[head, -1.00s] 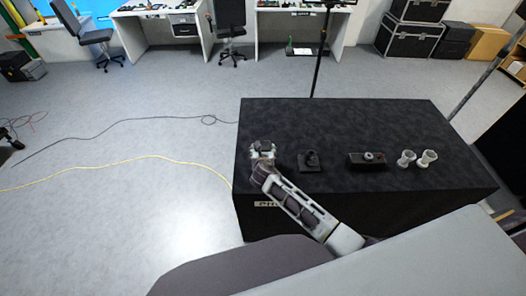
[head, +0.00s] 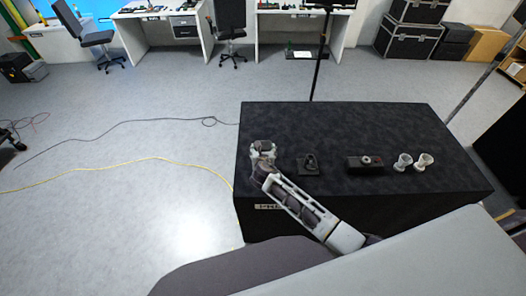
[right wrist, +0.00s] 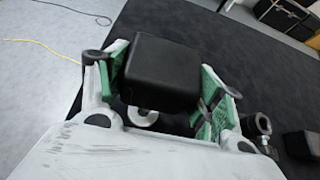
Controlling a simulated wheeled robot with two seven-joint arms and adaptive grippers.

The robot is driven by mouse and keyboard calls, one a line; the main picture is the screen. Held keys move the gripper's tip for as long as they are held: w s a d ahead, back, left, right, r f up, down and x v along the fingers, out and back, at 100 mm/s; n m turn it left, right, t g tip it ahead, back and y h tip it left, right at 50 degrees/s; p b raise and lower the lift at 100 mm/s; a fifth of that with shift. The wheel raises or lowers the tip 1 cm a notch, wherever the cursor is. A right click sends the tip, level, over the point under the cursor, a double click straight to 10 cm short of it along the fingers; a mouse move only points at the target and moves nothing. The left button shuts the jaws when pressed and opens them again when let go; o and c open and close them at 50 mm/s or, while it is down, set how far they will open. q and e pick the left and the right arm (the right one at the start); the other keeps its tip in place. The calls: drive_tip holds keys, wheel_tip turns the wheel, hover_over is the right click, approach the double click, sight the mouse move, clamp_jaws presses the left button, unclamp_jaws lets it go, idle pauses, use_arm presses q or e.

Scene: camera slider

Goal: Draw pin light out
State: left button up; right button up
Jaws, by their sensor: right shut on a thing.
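My right gripper (head: 262,150) is over the left end of the black table (head: 400,125), pointing away from me. In the right wrist view its green-padded fingers (right wrist: 163,80) are shut on a black block (right wrist: 163,65) with rounded edges. A pale ring-shaped part (right wrist: 141,117) shows just below the block; I cannot tell whether the two are joined. I cannot tell for certain that the block is the pin light. In the head view the gripper largely hides what it holds. My left gripper is not in view.
To the right on the table stand a small black mount (head: 309,162), a dark box with a round knob (head: 351,163) and two pale waisted pieces (head: 403,162). The mount is closest to my gripper. The table's back strip is clear. Cables (head: 130,160) lie on the floor at left.

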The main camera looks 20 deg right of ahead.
drive_tip(key=shift+r+p, duration=0.45)
drive_tip(key=shift+r, duration=0.35)
drive_tip(key=shift+r, duration=0.2)
